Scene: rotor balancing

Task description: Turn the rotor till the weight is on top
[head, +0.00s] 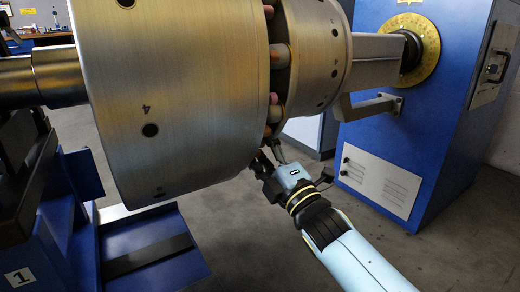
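The rotor (190,90) is a large brushed-metal drum that fills the upper left and middle of the head view. Its face has dark holes and a small number 4. A second, smaller metal drum (318,50) sits to its right, with several pinkish and orange-brown pegs (273,100) in the gap between. I cannot tell which part is the weight. My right gripper (267,157) reaches up from the lower right to the rotor's lower right edge, close beneath the pegs. Its fingertips are small and partly hidden, so contact and opening are unclear. My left gripper is out of view.
A shaft (45,77) runs left from the rotor onto a blue stand (60,220) marked 1. A blue machine cabinet (440,120) with a yellow dial ring (431,55) stands at the right. Grey floor (260,250) is open below. A workbench is far back left.

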